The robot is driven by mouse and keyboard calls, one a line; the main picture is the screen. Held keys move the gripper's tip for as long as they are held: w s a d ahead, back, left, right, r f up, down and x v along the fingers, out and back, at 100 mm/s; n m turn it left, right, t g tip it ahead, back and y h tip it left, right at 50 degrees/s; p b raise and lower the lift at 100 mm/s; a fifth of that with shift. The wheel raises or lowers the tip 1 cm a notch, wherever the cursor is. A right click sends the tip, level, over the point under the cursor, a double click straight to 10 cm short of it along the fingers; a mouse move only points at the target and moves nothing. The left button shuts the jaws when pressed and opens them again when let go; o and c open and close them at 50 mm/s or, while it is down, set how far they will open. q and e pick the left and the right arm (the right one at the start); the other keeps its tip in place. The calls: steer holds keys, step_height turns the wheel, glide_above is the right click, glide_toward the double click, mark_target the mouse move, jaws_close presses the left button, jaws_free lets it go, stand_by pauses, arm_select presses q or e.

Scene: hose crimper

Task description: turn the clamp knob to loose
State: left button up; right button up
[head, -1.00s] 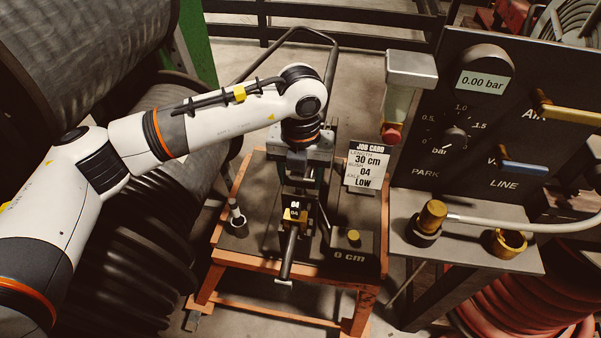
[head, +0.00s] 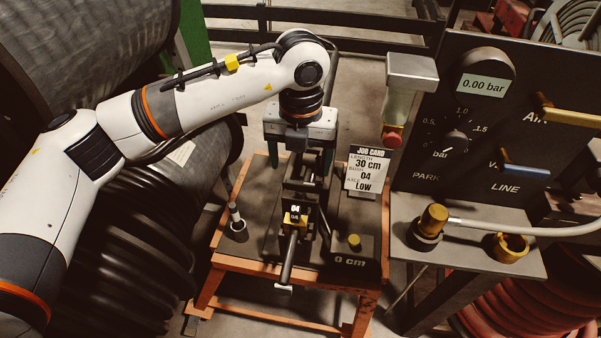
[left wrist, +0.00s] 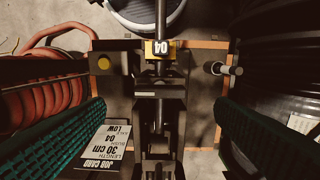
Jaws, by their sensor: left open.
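A small yellow knob (head: 353,241) stands on the dark block above the 0 cm label; it also shows in the left wrist view (left wrist: 104,62). No picture labels it as the clamp knob. My left gripper (head: 300,160) is open and empty above the back of the crimper, apart from the yellow knob. Its green fingers straddle the crimper in the left wrist view (left wrist: 158,110). My right gripper is out of view.
The job card (head: 367,172) stands to the right of the left gripper. The gauge panel (head: 520,130) and a brass fitting (head: 433,217) are on the right. Hose reels crowd the left side.

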mark_target(301, 182)
arm_select(q)
step_height(301, 182, up, 7)
steer(key=shift+f, duration=0.2)
stand_by(0.4)
